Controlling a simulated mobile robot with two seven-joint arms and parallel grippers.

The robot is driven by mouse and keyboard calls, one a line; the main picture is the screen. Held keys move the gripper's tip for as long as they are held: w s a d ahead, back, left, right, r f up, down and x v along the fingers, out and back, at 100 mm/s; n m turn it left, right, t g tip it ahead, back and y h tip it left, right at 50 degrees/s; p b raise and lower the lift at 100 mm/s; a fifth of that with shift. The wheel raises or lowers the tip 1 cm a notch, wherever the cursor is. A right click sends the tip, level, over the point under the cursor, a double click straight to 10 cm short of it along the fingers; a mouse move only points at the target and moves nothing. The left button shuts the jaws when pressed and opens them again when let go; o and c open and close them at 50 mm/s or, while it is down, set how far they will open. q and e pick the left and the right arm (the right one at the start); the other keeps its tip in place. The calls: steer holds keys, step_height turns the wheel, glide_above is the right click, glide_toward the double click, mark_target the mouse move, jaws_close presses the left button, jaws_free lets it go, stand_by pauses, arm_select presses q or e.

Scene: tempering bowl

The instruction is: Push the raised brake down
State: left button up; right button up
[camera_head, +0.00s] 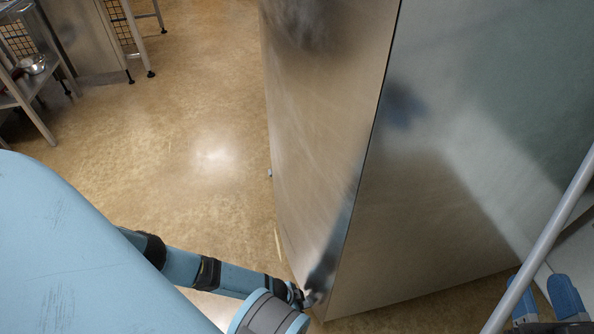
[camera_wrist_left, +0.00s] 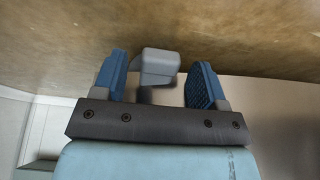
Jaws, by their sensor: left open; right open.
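In the left wrist view a grey block on a short stem, which looks like the brake (camera_wrist_left: 160,62), stands between the two blue fingers of my left gripper (camera_wrist_left: 158,82). The fingers are apart, with a gap on each side of the block in this view; I cannot tell whether anything touches it. In the head view my left arm reaches to the foot of the steel cabinet (camera_head: 320,130), and its hand is small and partly hidden there. My right gripper (camera_head: 542,303) is open at the lower right, beside a grey bar (camera_head: 550,238), with nothing seen between its fingers.
The tall steel cabinet fills the middle and right of the head view, down to the floor. Bare tan floor (camera_head: 200,110) lies left of it. A metal shelf rack with a bowl (camera_head: 35,64) and steel furniture (camera_head: 90,40) stand at the far left.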

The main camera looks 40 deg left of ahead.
arm_select(q)
steer(key=shift+w+d+f, duration=0.1)
steer(key=shift+w+f, duration=0.05)
steer(key=shift+f, duration=0.15)
steer(key=shift+c, duration=0.5)
jaws_close()
steer(key=shift+w+f+t+h, duration=0.15)
steer(key=shift+f+t+h, duration=0.55)
steer(key=shift+f+t, duration=0.25)
steer(key=shift+o, duration=0.5)
jaws_free()
steer(key=shift+d, duration=0.1)
steer(key=shift+r, duration=0.1)
